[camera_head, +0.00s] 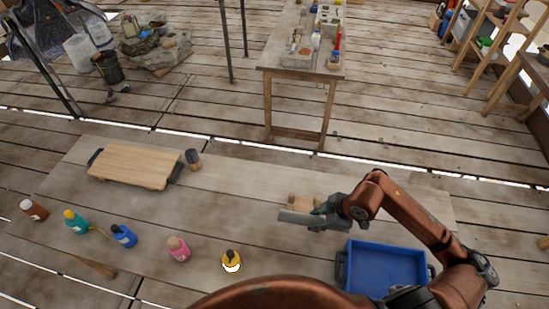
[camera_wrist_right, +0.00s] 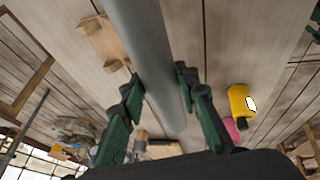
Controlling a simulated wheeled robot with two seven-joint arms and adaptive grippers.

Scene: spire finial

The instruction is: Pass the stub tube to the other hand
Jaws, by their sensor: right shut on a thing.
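The stub tube is a plain grey cylinder (camera_head: 296,217), held roughly level above the right part of the workbench. It fills the top middle of the right wrist view (camera_wrist_right: 143,45), running between the two fingers. My right gripper (camera_head: 318,211) is shut on the tube; its green and black fingers (camera_wrist_right: 158,92) lie on either side of it. Part of the tube is hidden by the fingers in the head view. My left gripper does not show in either view.
Several bottles, including a yellow one (camera_head: 231,261), line the front left. A wooden board (camera_head: 134,166) and dark cup (camera_head: 193,159) stand back left. The bench middle is clear.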

